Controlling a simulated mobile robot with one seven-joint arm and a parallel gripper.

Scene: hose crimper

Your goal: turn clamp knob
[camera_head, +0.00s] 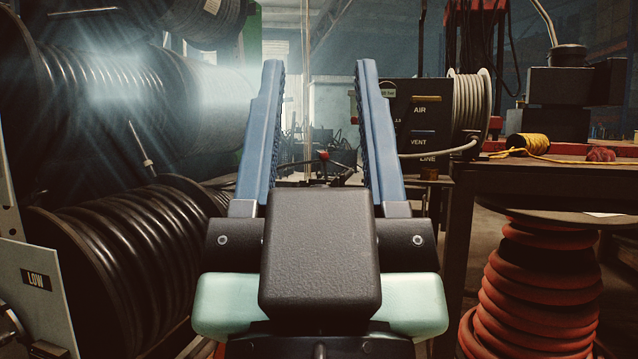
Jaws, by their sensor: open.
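My gripper (319,70) stands in the middle of the camera_head view, seen from behind its dark body. Its two blue ribbed fingers point up and away and are wide apart, with nothing between them that I can see it holding. I cannot clearly identify the clamp knob. A small red knob-like piece (323,156) on dark rods shows in the gap between the fingers, farther off, with no contact visible. My gripper's body hides what lies below it.
At right are a dark panel marked AIR, VENT and LINE (421,125), a bench (560,178) with yellow cord (528,143), and a stacked red hose coil (540,290).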

